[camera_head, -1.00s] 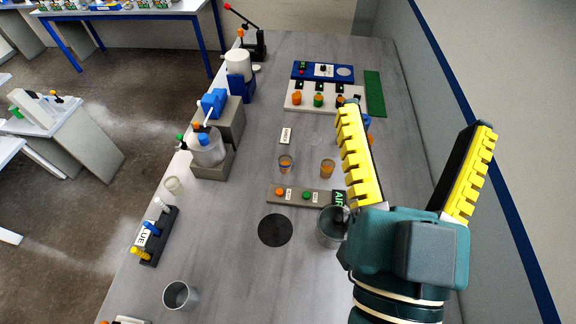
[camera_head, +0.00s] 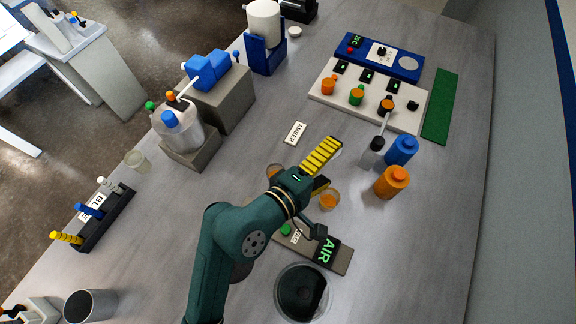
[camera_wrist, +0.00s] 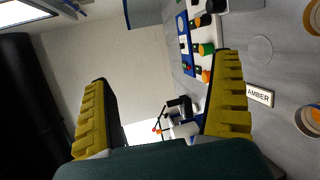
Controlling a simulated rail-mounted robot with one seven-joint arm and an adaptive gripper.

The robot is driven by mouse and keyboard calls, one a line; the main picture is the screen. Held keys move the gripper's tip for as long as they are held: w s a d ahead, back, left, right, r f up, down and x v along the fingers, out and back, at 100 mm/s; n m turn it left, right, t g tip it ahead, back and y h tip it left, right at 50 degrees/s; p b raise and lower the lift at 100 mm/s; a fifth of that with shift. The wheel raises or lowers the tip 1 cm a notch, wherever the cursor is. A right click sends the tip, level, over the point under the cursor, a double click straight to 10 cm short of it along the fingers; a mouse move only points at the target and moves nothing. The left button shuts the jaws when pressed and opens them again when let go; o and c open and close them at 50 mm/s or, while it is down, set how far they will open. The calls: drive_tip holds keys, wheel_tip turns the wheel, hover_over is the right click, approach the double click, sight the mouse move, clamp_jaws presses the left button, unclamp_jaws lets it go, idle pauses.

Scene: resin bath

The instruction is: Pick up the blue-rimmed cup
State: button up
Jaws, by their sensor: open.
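Two small clear cups with orange contents stand on the bench. The left cup (camera_head: 275,170) is partly hidden by my gripper in the head view; it shows at the wrist view's right edge (camera_wrist: 308,120) with a seemingly bluish rim. The right cup (camera_head: 329,199) stands just below my fingers in the head view; in the wrist view it is cut off at the upper right (camera_wrist: 312,16) and its rim looks orange. My gripper (camera_head: 332,162) is open and empty, its yellow fingers spread apart; in the wrist view nothing is between them (camera_wrist: 165,70).
An AMBER label (camera_head: 295,132) lies behind the cups. A knob panel (camera_head: 370,95), an orange bottle (camera_head: 391,182) and a blue bottle (camera_head: 402,150) stand to the right. A button strip (camera_head: 338,258) and a large beaker (camera_head: 302,292) are in front. A stirred vessel (camera_head: 180,130) stands left.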

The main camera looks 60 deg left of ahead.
drive_tip(key=s+a+f+n+g+y+b, duration=0.1)
drive_tip(key=s+a+f+n+b, duration=0.1)
drive_tip(key=s+f+n, duration=0.4)
drive_tip(key=s+a+f+n+g+y+b, duration=0.1)
drive_tip(key=s+a+f+n+b, duration=0.1)
drive_tip(key=s+f+n, duration=0.4)
drive_tip(key=s+a+f+n+g+b, duration=0.1)
drive_tip(key=s+f+n, duration=0.5)
drive_tip(key=f, duration=0.7)
drive_tip(key=shift+a+n+g+y+b, duration=0.35)
drive_tip(key=shift+a+n+b, duration=0.35)
drive_tip(key=shift+a+b, duration=0.3)
drive_tip(key=shift+s+f+n+y, duration=0.2)
drive_tip(key=shift+f+n+y, duration=0.1)
drive_tip(key=shift+n, duration=0.1)
drive_tip(key=b+x, duration=0.2)
drive_tip(key=x, duration=0.8)
drive_tip(key=shift+w+a, duration=0.1)
drive_tip(key=shift+w, duration=0.25)
drive_tip(key=b+x, duration=0.1)
drive_tip(key=x, duration=0.4)
drive_tip(key=shift+w+a+f+b, duration=0.15)
drive_tip(key=shift+w+f+b, duration=0.05)
drive_tip(key=shift+w+b, duration=0.1)
drive_tip(key=shift+s, duration=0.1)
drive_tip(key=c, duration=1.1)
